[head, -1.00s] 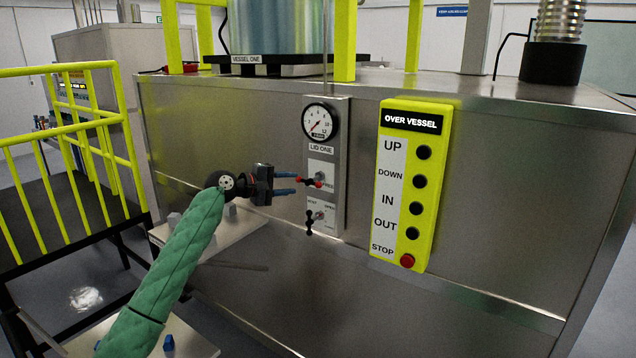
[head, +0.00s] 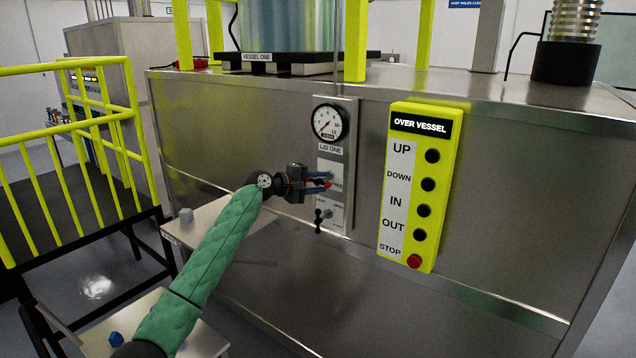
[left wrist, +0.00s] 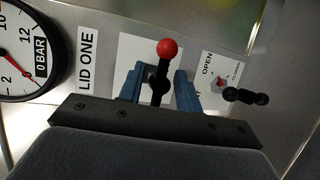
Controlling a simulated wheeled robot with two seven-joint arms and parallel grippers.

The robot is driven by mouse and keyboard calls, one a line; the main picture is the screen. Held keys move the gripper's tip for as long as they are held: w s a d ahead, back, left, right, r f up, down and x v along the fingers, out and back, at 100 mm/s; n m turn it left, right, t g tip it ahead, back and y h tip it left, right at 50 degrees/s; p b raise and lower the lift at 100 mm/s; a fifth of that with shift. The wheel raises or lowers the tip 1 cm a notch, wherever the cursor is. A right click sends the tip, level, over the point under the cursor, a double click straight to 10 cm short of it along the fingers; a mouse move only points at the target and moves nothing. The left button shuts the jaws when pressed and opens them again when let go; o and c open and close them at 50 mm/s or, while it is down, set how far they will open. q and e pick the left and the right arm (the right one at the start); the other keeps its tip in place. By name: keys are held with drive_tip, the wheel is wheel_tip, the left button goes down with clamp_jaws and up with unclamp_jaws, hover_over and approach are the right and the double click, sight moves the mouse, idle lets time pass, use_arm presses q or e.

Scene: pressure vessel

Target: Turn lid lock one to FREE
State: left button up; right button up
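Lid lock one is a small lever with a red ball knob (head: 327,184) below the LID ONE label, beside a partly readable FREE mark. In the left wrist view the lever (left wrist: 160,80) stands out from its pivot with the red ball at its end, pointing to the panel's right. My left gripper (head: 316,179) is at the lever. In the left wrist view its blue fingers (left wrist: 159,90) are apart, one on each side of the lever, with gaps visible. Its black body partly hides the lock plate in the head view. My right gripper is not in view.
The gauge (head: 329,122) is above and points near zero. The yellow OVER VESSEL button box (head: 420,185) is to the right. A yellow railing (head: 75,130) stands at left.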

use_arm(q)
clamp_jaws()
drive_tip(key=shift+f, duration=0.1)
